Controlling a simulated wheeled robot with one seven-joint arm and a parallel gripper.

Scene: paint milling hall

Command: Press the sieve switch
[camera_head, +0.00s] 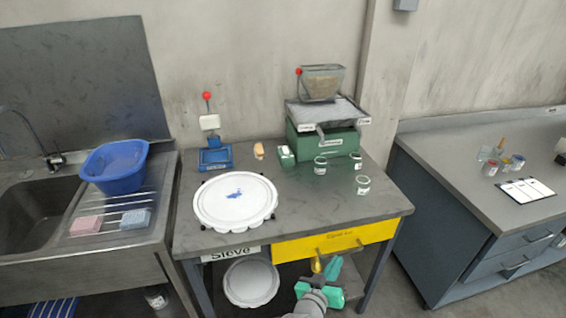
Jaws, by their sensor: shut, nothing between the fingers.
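A small green box with a pale top (287,155) stands on the table, just left of the green machine; it looks like a switch, but its marking is too small to read. The green machine (325,140) carries a hopper (322,83) with a red knob beside it. A "Sieve" label (232,254) is on the table's front edge at the left. My gripper (327,267), green with a yellow part, is shut and empty at the bottom, in front of the yellow drawer. It is well apart from the small green box.
A large white round dish (235,203) with blue powder covers the table's left front. A blue device (214,158) stands behind it. Several small jars (320,165) stand near the machine. The yellow drawer front (335,243) looks shut. Bare tabletop (310,205) lies between dish and jars.

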